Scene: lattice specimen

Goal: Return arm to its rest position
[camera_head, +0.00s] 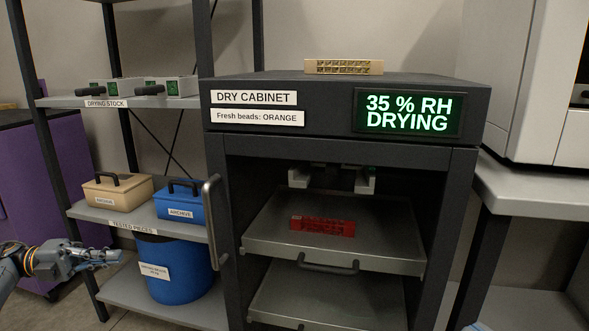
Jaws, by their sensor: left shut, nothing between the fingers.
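My left arm (40,263) comes in low at the left edge. Its gripper (112,257) is shut and empty, in front of the shelving and left of the blue bin, apart from the cabinet. A red lattice piece (322,226) lies on the pulled-out upper tray (390,255) of the dry cabinet (340,137). A tan lattice piece (344,67) lies on top of the cabinet.
The cabinet door (211,222) stands open at its left side. A shelf rack holds a tan archive box (118,192), a blue archive box (181,204) and a blue bin (178,277). A grey bench (535,188) with a white machine stands at the right.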

